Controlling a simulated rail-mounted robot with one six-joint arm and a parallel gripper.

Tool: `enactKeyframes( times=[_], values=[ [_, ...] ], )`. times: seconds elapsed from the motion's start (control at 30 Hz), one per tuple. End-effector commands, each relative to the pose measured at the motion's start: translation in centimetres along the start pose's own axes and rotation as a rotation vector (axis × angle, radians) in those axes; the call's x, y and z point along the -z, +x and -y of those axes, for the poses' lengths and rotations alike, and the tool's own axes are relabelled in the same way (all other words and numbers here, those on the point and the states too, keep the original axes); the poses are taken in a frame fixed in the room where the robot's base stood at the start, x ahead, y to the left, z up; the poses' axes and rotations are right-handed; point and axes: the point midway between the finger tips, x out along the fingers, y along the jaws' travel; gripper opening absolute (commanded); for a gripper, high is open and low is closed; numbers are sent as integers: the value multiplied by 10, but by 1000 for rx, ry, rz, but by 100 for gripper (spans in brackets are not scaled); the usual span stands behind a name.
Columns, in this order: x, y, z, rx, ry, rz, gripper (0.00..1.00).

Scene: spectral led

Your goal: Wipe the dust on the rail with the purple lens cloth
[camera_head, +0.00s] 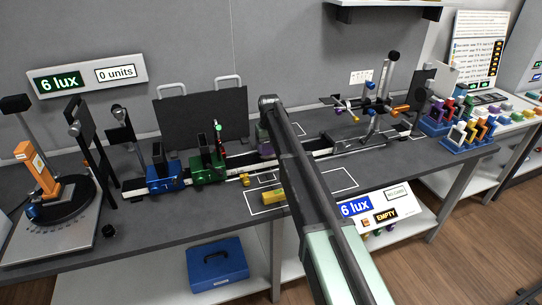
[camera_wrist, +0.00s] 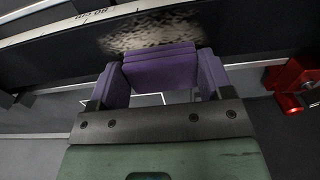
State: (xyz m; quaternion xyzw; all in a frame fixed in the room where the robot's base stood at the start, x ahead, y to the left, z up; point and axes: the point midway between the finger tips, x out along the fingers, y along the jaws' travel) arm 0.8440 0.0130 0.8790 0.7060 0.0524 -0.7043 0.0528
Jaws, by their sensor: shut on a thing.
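My gripper (camera_wrist: 160,82) is shut on the purple lens cloth (camera_wrist: 160,66), a folded pad held between its two purple-sided fingers. A brown, speckled dust patch (camera_wrist: 150,33) lies on the dark rail (camera_wrist: 60,62), just beyond the cloth's far edge in the wrist view. I cannot tell whether the cloth touches the rail. My arm hides most of the gripper and the dust there.
Green (camera_head: 208,168) and blue (camera_head: 164,176) carriages stand on the rail left of my arm. A post assembly (camera_head: 372,110) stands to the right. A red block (camera_wrist: 294,78) is close on the right in the wrist view. A yellow block (camera_head: 273,197) lies on the bench front.

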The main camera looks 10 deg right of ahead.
Motion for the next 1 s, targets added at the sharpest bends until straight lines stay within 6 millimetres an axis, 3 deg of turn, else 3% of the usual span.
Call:
enactKeyframes(
  times=[0.37,0.73,1.0],
  values=[
    [0,-1,0,0,0,-1,46],
    [-43,-4,0,0,0,1,46],
    [-46,-4,0,0,0,1,46]
  ],
)
